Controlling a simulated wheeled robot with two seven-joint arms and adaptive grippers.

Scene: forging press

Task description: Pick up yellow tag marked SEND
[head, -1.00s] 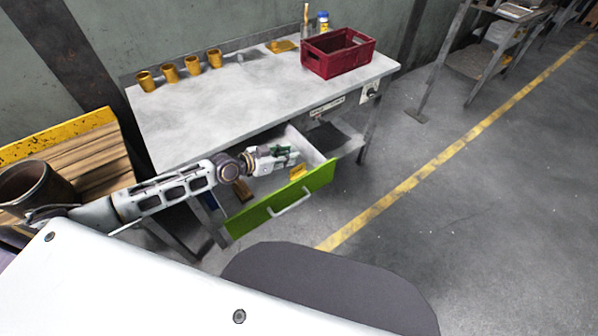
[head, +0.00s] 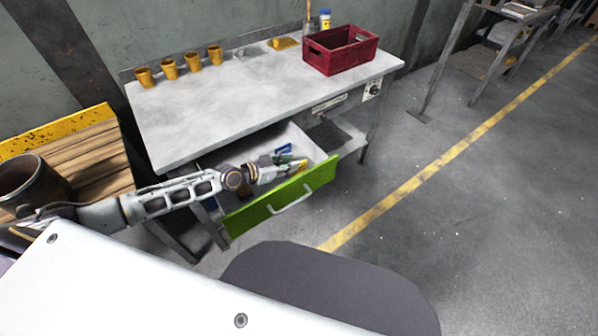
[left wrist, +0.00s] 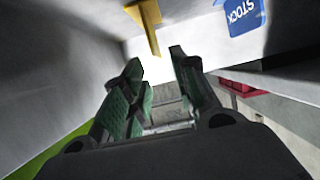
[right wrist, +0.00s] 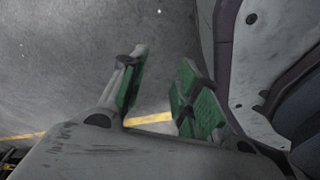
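A yellow tag (head: 302,165) is in the open drawer, near its green front. It also shows in the left wrist view (left wrist: 147,24), seen nearly edge-on with no readable lettering. A blue tag marked STOCK (left wrist: 243,15) is to its right there; in the head view the blue tag (head: 284,149) is just behind my left gripper (head: 292,168). My left gripper, also in its wrist view (left wrist: 158,68), is open, with the yellow tag beyond its fingertips and nothing visibly held. My right gripper (right wrist: 165,58) is open and empty above the floor, outside the head view.
The drawer's green front (head: 255,211) and its walls surround the left gripper. The grey workbench top (head: 225,105) is above and behind, carrying several yellow cups (head: 169,69) and a red crate (head: 341,61). Floor (head: 480,220) to the right is clear.

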